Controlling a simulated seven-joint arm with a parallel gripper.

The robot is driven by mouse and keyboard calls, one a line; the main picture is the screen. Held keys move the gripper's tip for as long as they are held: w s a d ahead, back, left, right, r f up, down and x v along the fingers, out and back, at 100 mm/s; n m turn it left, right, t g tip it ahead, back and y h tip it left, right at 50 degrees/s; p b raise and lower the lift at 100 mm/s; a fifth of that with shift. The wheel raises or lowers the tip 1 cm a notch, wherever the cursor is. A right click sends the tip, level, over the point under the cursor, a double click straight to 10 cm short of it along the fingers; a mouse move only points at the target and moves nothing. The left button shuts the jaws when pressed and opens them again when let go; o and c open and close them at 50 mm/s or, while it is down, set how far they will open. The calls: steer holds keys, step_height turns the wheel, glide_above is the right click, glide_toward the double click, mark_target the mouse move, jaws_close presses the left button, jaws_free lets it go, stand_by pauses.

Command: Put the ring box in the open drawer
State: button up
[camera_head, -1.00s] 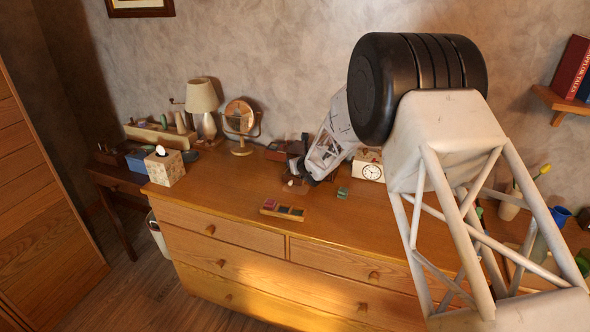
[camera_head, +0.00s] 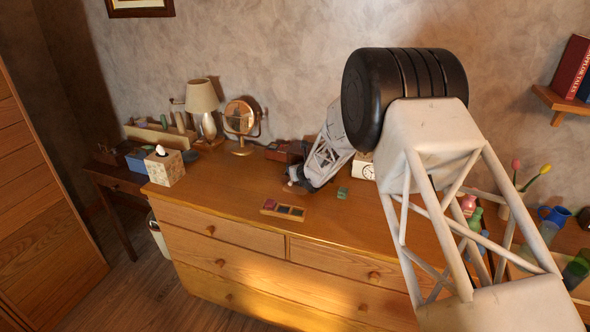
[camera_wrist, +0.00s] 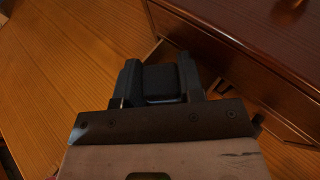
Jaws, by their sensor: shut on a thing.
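My gripper (camera_wrist: 160,84) is shut on a small dark box (camera_wrist: 161,83), which I take for the ring box. It is held between the two black fingers. In the head view my gripper (camera_head: 295,186) is low over the dresser top, and the box cannot be made out there. A reddish-brown wooden chest (camera_wrist: 250,35) is at the upper right of the wrist view. Its open drawer (camera_wrist: 245,92) shows as a dark gap with a front edge, just right of the fingers. In the head view the chest (camera_head: 283,151) is behind my gripper, partly hidden.
On the dresser top (camera_head: 225,190) are a tray with coloured compartments (camera_head: 282,209), a small green object (camera_head: 342,193) and a partly hidden clock (camera_head: 365,170). A round mirror (camera_head: 240,118), lamp (camera_head: 202,98) and tissue box (camera_head: 164,167) stand left. The front left of the top is clear.

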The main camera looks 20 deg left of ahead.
steer(key=shift+s+f, duration=0.1)
steer(key=shift+f, duration=0.4)
steer(key=shift+f, duration=0.5)
steer(key=o, duration=0.8)
steer(key=shift+d, duration=0.1)
steer(key=shift+r, duration=0.55)
steer(key=shift+o, duration=0.5)
steer(key=shift+s+d+r, duration=0.25)
steer(key=shift+r, duration=0.25)
steer(key=v, duration=1.1)
steer(key=shift+r, duration=0.15)
steer(key=shift+r, duration=0.1)
